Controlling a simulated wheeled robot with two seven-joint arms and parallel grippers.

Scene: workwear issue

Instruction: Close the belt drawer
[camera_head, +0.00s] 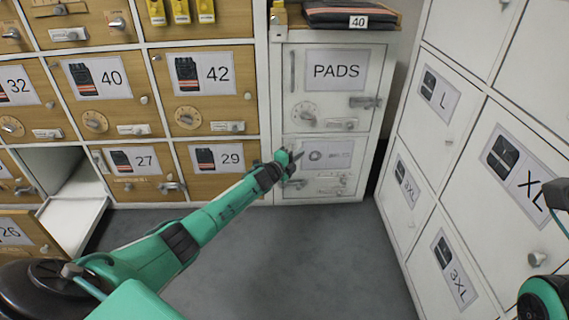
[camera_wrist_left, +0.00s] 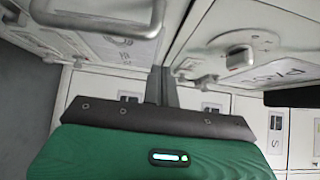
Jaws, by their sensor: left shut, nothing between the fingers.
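The belt drawer (camera_head: 327,155) is the white lower front under the PADS door (camera_head: 333,72). Its label shows a coiled ring and small blurred text. Its front looks nearly flush with the cabinet; I cannot tell if a small gap stays. My left gripper (camera_head: 297,160) is shut and empty, at the left part of this front, covering some of it. I cannot tell if it touches. In the left wrist view the shut fingers (camera_wrist_left: 160,86) point toward white cabinet fronts, with a metal bar handle (camera_wrist_left: 100,24) at upper left. My right gripper is out of view.
Wooden lockers (camera_head: 217,158) stand on the left. An open white compartment (camera_head: 72,205) juts out there. White size lockers (camera_head: 445,185) stand on the right. A dark folded garment (camera_head: 340,16) lies on top of the white cabinet. The grey floor (camera_head: 290,260) between is clear.

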